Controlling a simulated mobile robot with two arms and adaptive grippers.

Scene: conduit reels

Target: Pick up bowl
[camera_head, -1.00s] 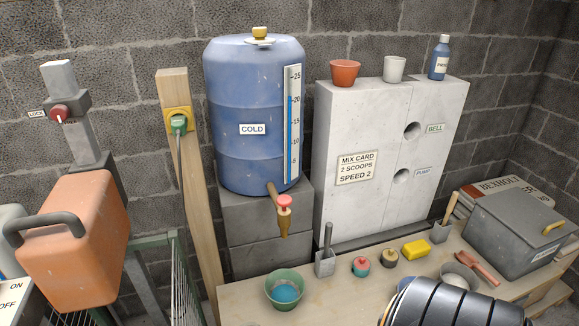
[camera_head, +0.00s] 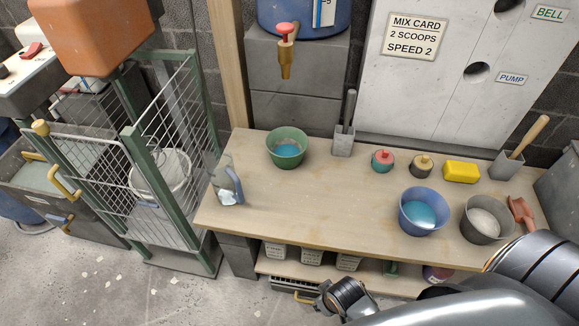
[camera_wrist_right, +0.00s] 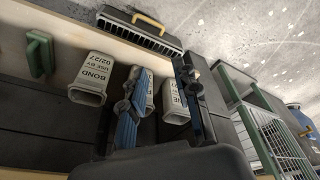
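Three bowls stand on the wooden bench in the head view. A green bowl (camera_head: 288,134) with blue contents is at the back left. A blue bowl (camera_head: 411,224) with blue contents is at the front right. A grey bowl (camera_head: 471,233) with pale contents is beside it. My right gripper (camera_wrist_right: 160,72) is open in its wrist view, its two dark fingers apart in front of the labelled tubs under the bench. No bowl shows in that view. My left gripper is outside the frames.
Labelled tubs (camera_head: 312,257) sit on the shelf under the bench (camera_head: 330,205). A jug (camera_head: 224,183), a scoop holder (camera_head: 343,140), small lidded pots (camera_head: 382,160), a yellow sponge (camera_head: 461,172) and a red scoop (camera_head: 521,213) stand around. A wire cage (camera_head: 170,130) is left. The bench's middle is clear.

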